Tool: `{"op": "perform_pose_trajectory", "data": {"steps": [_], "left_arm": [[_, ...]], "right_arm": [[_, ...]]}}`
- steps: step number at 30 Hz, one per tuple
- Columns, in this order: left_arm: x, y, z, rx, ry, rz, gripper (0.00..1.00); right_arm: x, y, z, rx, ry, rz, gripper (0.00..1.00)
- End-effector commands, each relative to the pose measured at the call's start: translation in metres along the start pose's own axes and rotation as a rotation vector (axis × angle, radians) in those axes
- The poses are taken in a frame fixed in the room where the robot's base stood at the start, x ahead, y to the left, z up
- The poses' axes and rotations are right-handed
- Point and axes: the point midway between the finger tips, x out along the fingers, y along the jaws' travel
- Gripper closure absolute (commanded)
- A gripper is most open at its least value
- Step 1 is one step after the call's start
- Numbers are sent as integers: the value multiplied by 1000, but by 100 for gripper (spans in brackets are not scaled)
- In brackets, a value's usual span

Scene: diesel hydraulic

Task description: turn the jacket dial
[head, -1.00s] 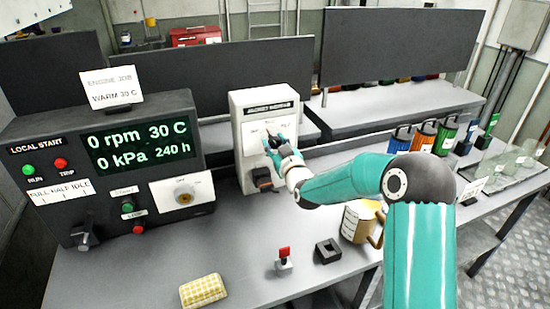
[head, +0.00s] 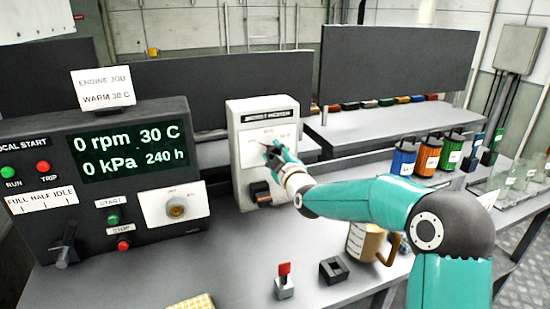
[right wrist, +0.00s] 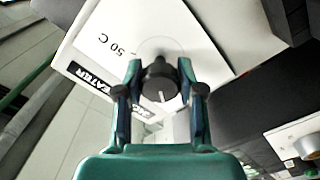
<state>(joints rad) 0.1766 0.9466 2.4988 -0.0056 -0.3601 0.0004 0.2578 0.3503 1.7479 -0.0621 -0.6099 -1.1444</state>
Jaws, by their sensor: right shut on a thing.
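The jacket heater box (head: 250,125) is a white upright unit on the bench, with a dial on its pale front plate. The black dial knob (right wrist: 160,84) shows in the right wrist view with a light pointer line on it, and the marking "50 C" on the plate. My right gripper (right wrist: 160,92) is shut on the knob, one finger on each side. In the head view my right gripper (head: 272,152) is at the front of the box and hides the dial. My left gripper is not in view.
A control console (head: 100,180) with a green display reading 0 rpm and 30 C stands on the left. A red-topped switch (head: 284,282), a black square holder (head: 333,270) and a tan mug (head: 364,240) stand on the bench in front. Several coloured canisters (head: 427,155) stand at the right.

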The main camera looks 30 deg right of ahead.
Motion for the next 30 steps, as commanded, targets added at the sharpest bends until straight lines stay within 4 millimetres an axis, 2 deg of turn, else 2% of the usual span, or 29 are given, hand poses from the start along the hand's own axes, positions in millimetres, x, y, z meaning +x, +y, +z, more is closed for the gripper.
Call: {"op": "perform_pose_trajectory", "data": {"steps": [12, 13, 17, 30], "left_arm": [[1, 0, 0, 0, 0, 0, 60], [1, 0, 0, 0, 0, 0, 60], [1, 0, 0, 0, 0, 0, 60], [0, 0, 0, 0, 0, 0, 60]], "right_arm": [[0, -3, -1, -11, 2, -7, 97], [0, -3, -1, -11, 2, -7, 59], [0, -3, -1, -10, 1, -6, 37], [-6, -1, 0, -8, 0, -2, 36]]}}
